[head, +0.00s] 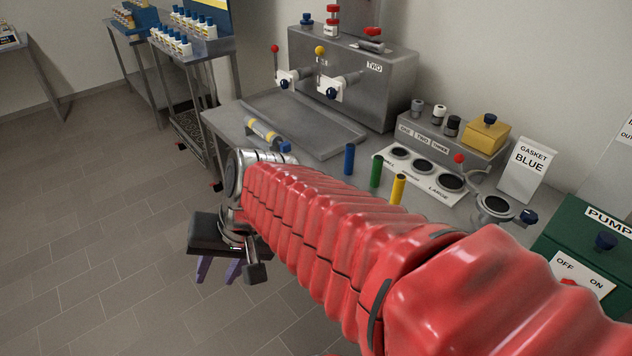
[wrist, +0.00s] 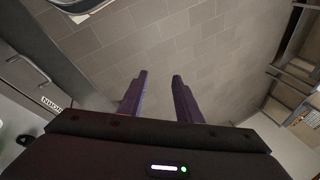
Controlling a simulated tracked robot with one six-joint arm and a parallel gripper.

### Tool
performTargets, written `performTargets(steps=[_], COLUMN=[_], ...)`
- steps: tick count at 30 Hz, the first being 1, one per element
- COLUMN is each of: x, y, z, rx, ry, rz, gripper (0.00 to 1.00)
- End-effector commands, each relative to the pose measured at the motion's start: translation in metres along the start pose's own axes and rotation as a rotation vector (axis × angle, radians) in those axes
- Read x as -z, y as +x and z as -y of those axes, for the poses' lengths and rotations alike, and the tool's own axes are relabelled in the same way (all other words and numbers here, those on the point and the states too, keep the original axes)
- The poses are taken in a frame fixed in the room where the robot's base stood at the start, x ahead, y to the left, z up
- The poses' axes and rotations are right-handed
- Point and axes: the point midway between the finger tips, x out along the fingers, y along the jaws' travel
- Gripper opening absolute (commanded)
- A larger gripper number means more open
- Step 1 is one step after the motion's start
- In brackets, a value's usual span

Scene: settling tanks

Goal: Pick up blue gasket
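A short, upright blue cylinder (head: 349,159) stands on the grey bench, left of a green one (head: 376,172) and a yellow one (head: 398,189). It is the likeliest blue gasket, but I cannot make out a ring shape. A white sign (head: 525,172) at the right reads GASKET BLUE. My gripper (head: 218,270) hangs over the floor in front of the bench, left of and well apart from the blue cylinder. In the wrist view its purple fingers (wrist: 159,84) are spread, with only floor tiles between them. The blue cylinder is not recognisable in the wrist view.
A grey machine (head: 350,75) with coloured levers stands at the back of the bench, behind a shallow tray (head: 300,115). A white sheet with black rings (head: 420,172) lies to the right. A green PUMP box (head: 590,250) is at far right. Floor at left is clear.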

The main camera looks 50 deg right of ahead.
Motion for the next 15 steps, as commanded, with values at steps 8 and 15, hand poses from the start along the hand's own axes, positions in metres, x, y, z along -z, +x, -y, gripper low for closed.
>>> performTargets(steps=[8, 15], x=[0.052, 0.115], y=[0.024, 0.033], z=[-0.014, -0.046], rx=[0.181, 0.371], ry=[0.557, 1.034], rz=[0.073, 0.089], gripper=[0.31, 0.31])
